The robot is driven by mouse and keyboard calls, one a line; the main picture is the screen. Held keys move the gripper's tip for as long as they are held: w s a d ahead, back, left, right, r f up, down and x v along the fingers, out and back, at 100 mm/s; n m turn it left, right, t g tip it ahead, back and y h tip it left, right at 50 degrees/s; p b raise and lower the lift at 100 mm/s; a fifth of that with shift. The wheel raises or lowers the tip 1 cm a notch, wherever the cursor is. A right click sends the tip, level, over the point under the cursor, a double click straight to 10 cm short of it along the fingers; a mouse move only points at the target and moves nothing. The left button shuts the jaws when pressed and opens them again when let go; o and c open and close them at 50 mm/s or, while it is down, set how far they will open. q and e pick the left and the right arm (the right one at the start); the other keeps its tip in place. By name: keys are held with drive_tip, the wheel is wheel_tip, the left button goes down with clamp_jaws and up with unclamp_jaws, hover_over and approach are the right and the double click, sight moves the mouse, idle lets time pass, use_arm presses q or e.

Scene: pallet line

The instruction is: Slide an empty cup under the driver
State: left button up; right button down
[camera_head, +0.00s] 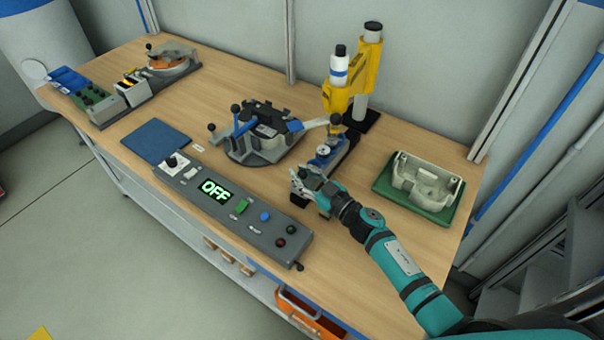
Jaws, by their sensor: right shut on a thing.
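The driver (335,95) is a yellow upright unit with a white, blue-banded, black-capped bottle shape at its front. It stands at the back of the bench, right of centre. A blue slide (339,151) with a small round grey piece (323,151) on it lies below and in front of the driver. I cannot tell whether that piece is a cup or whether it is empty. My right gripper (308,184) is shut at the slide's near end, low over the bench. Its fingers hide what they hold. My left gripper is not in view.
A dark round fixture (245,155) with levers stands left of the slide. A grey control panel (235,205) showing OFF lies in front. A pale housing (425,183) sits on a green tray (400,195) at right. A blue mat (156,141) lies at left.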

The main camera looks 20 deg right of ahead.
sight(325, 155)
drive_tip(key=shift+w+d+f, duration=0.1)
drive_tip(key=shift+w+d, duration=0.05)
drive_tip(key=w+d, duration=0.2)
drive_tip(key=w+d+b, duration=0.1)
drive_tip(key=d, duration=0.2)
drive_tip(key=w+d+b, duration=0.1)
drive_tip(key=w+d, duration=0.1)
drive_tip(key=shift+w+d+f, duration=0.15)
drive_tip(key=shift+w+f, duration=0.05)
drive_tip(key=shift+w, duration=0.15)
drive_tip(key=shift+r, duration=0.15)
drive_tip(key=c, duration=1.8)
unclamp_jaws()
drive_tip(key=o, duration=0.7)
drive_tip(key=shift+s+d+r, duration=0.1)
drive_tip(key=shift+s+d, duration=0.25)
drive_tip(key=shift+o, duration=0.2)
drive_tip(key=shift+w+a, duration=0.1)
drive_tip(key=shift+a, duration=0.1)
